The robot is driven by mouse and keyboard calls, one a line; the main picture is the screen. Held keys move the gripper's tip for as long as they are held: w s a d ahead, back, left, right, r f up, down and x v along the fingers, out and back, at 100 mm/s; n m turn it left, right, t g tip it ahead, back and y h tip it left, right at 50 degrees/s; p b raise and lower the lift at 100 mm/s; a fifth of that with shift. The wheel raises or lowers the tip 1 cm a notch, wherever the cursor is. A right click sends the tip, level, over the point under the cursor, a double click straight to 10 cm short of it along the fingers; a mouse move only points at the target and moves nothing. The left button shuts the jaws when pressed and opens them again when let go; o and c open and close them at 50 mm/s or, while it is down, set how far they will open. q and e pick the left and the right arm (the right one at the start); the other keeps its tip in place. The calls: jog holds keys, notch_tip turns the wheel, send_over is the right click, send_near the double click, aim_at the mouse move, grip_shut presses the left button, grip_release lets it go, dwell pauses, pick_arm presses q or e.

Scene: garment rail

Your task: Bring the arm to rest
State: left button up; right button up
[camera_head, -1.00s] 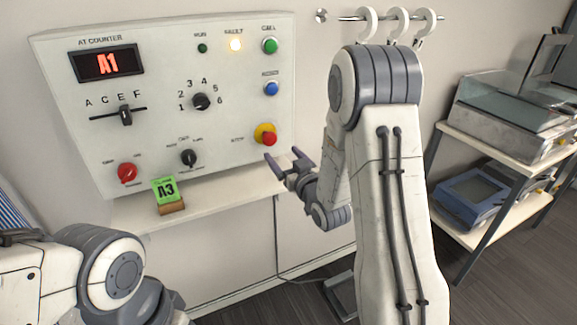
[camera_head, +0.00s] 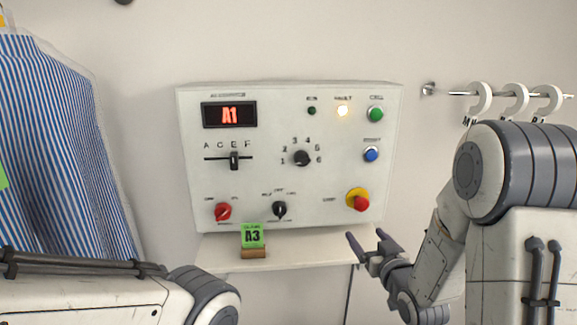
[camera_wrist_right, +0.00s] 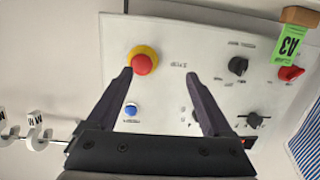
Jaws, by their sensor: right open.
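My right gripper (camera_head: 368,243) is open and empty, in front of the shelf at the lower right of the control panel (camera_head: 190,150). Its two dark fingers also show spread in the right wrist view (camera_wrist_right: 163,85), with the panel beyond them. The red stop button on its yellow collar (camera_head: 358,200) is just above the fingers in the head view and apart from them. My left arm comes in at the lower left; its gripper is out of view.
The panel display (camera_head: 229,115) reads A1 and the fault lamp (camera_head: 343,111) glows. A green A3 card (camera_head: 253,236) stands on the shelf (camera_head: 300,250). A striped blue garment (camera_head: 55,150) hangs at left. A rail with white hooks (camera_head: 515,100) is at right.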

jog(key=s+a+f+n+g+y, duration=0.1)
jog(key=s+a+f+n+g, duration=0.1)
jog(key=s+a+g, duration=0.4)
jog(key=s+a+f+n+g, duration=0.1)
jog(key=s+a+g, duration=0.15)
jog(key=a, duration=0.55)
jog(key=s+a+n+g, duration=0.1)
jog(key=s+g, duration=0.3)
jog(key=s, duration=0.8)
jog(key=s+a+r+n+g+h+p, duration=0.1)
jog(key=s+a+n+g, duration=0.1)
jog(key=s, duration=1)
jog(key=shift+s+a+g, duration=0.25)
jog(key=shift+a+g, duration=0.25)
jog(key=shift+g, duration=0.45)
jog(key=shift+r, duration=0.1)
